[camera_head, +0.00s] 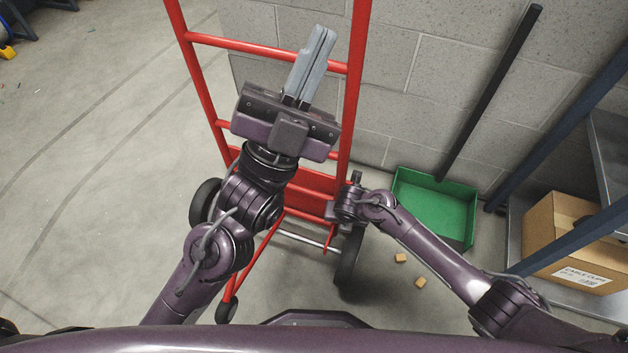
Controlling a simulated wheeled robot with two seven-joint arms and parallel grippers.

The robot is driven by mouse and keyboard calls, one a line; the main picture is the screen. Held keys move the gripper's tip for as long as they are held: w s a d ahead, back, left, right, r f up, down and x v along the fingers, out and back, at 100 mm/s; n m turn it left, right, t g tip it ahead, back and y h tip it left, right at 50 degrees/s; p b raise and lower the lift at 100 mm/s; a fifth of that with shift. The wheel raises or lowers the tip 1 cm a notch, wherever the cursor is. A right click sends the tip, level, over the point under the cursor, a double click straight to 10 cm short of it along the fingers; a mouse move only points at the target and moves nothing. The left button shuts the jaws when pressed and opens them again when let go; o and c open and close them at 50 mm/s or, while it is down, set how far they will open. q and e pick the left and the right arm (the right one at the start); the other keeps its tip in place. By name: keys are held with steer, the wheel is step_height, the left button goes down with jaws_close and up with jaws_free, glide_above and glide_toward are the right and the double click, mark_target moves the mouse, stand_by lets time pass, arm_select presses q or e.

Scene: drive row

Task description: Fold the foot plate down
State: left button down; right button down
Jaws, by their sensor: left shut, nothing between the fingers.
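A red hand truck (361,70) stands upright in front of me, close to the block wall. At its lower end are red panels (318,181), which look like the foot plate folded up against the frame; my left arm hides part of them. My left gripper (318,40) is shut and empty, in front of the truck's upper rungs, its grey fingers pointing up. My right gripper (356,178) is low beside the red panels at the truck's right side. Its fingers are too small and hidden to read, and I cannot tell whether it touches.
A green bin (432,207) lies on the floor at the right, with two small tan blocks (401,258) near it. A cardboard box (575,240) sits on the shelf rack at the right. A black pole (492,95) leans on the wall.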

arm_select(q)
steer(key=w+d+f+m+g+y, duration=0.2)
steer(key=w+d+f+m+g, duration=0.3)
steer(key=f, duration=0.4)
arm_select(e)
steer(key=shift+s, duration=0.1)
arm_select(q)
steer(key=m+g+y, duration=0.6)
steer(key=m+y, duration=0.8)
steer(key=m, duration=0.3)
glide_toward(314, 174)
steer(key=x, duration=0.4)
steer(key=shift+w+a+f, duration=0.1)
steer(key=shift+f, duration=0.5)
steer(key=shift+w+d+f, duration=0.1)
steer(key=shift+w+d, duration=0.05)
steer(key=shift+w, duration=0.3)
steer(key=shift+w+d+f, duration=0.1)
steer(key=shift+w+d, duration=0.05)
steer(key=shift+w, duration=0.3)
